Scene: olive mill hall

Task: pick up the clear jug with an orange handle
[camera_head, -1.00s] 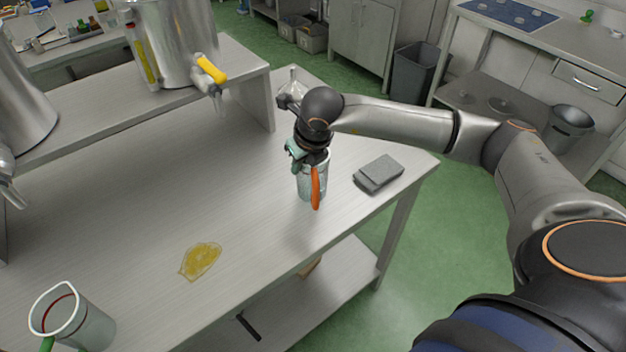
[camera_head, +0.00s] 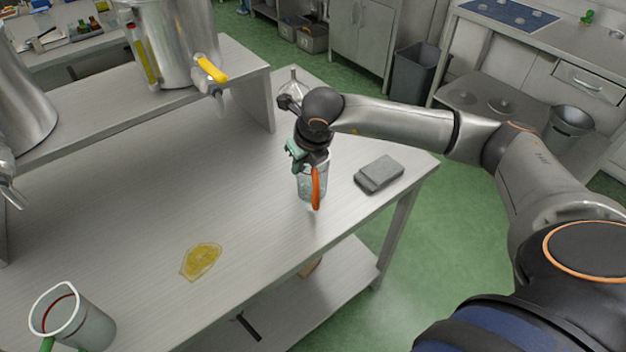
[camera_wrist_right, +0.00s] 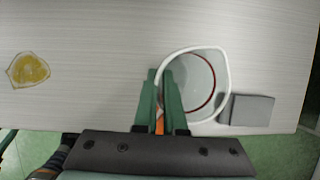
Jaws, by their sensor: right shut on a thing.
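The clear jug (camera_head: 307,188) with an orange handle (camera_head: 316,190) is upright at the right part of the steel table. My right gripper (camera_head: 312,160) is over it from above, shut on the handle side. In the right wrist view, the green fingers (camera_wrist_right: 160,105) close on the orange handle, left of the jug's open white rim (camera_wrist_right: 228,75). A red line rings the inside of the jug. Whether its base touches the table is hard to tell. My left gripper is not in view.
A yellow puddle (camera_head: 201,260) lies front left. A green-handled jug (camera_head: 88,325) stands at the lower left. A steel tank with a yellow tap (camera_head: 210,68) stands on the raised shelf behind.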

